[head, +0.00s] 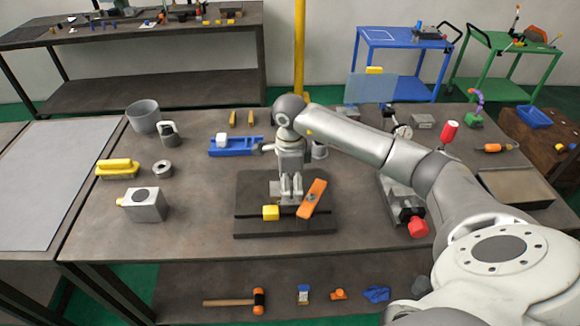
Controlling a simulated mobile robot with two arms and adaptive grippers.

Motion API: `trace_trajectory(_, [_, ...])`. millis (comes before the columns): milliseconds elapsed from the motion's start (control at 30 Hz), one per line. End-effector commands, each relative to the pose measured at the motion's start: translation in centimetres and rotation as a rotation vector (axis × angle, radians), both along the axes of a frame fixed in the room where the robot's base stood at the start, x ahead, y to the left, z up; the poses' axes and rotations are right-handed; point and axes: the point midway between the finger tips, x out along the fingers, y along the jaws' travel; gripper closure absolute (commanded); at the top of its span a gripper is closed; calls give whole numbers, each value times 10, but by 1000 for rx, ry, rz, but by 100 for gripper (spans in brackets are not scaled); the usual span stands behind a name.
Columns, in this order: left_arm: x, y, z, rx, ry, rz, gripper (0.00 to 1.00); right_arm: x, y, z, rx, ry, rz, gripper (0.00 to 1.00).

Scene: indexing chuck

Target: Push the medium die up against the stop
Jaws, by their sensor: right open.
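My right gripper (291,198) comes in from the right, points down over a dark base plate (258,188) and is open. A small yellow block (271,212) sits on the plate at the gripper's lower left. An orange bar (313,198) with a dark centre lies slanted at the gripper's right. The gripper hides part of the plate between them, and I cannot tell whether it touches anything. I cannot tell which piece is the medium die or the stop. My left gripper is not in view.
A blue vise-like tool (236,146) lies behind the plate. A grey box (144,205), a ring (162,169) and a yellow-handled tool (118,168) stand at left. A red-knobbed device (417,227) stands at right. The table between the grey box and plate is clear.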

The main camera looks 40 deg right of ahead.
Motion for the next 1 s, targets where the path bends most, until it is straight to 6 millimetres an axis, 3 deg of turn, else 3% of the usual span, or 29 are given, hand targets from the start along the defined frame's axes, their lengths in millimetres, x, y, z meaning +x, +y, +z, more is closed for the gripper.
trace_trajectory(200, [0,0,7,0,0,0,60,0,1,-22,1,2,1,26])
trace_trajectory(567, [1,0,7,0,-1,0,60,0,0,-26,1,-1,1,27])
trace_trajectory(1000, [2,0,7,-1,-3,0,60,0,0,-26,1,-1,1,84])
